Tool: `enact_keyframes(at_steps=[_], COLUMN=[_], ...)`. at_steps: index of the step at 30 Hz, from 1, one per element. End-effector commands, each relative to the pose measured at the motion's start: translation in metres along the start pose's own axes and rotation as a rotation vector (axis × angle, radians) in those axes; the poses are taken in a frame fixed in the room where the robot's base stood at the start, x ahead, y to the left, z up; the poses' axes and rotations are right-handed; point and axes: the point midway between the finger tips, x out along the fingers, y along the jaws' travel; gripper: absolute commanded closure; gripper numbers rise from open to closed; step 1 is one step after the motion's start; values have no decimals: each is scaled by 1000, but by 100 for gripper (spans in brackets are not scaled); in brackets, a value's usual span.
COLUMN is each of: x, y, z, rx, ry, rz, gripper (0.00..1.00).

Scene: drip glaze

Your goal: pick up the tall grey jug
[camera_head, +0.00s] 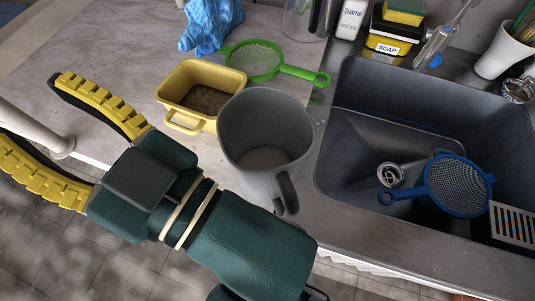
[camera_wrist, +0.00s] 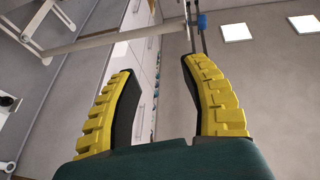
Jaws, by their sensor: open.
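The tall grey jug (camera_head: 265,150) stands upright on the counter, left of the sink. Its open mouth faces up and its dark handle (camera_head: 287,192) points toward the front right. My gripper (camera_head: 28,120) is open and empty, its two yellow-ribbed fingers spread toward the left, away from the jug. My dark green wrist is just in front of and left of the jug in the head view; I cannot tell the gap between them. In the wrist view my gripper (camera_wrist: 157,70) also shows open with nothing between the fingers, and the jug is not in that view.
A yellow dish (camera_head: 187,85) stands close behind the jug on the left. A green strainer (camera_head: 254,60) and blue crumpled cloth (camera_head: 210,25) lie farther back. The sink (camera_head: 350,130) at right holds a blue strainer (camera_head: 455,185). A pale rail (camera_head: 35,128) runs near my fingers.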

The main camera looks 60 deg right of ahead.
Motion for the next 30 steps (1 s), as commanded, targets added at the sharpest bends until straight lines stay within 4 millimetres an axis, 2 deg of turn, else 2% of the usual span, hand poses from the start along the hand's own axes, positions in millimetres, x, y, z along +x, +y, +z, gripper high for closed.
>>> enact_keyframes(at_steps=[6, 13, 23, 27, 30], x=[0, 0, 4, 24, 33], y=[0, 0, -2, -11, -9], z=[0, 0, -1, 8, 20], rx=[0, 0, 0, -11, -63], ry=[0, 0, -23, -182, -352], rz=[0, 0, -9, -63, -98], gripper=[54, 11, 11, 11, 11])
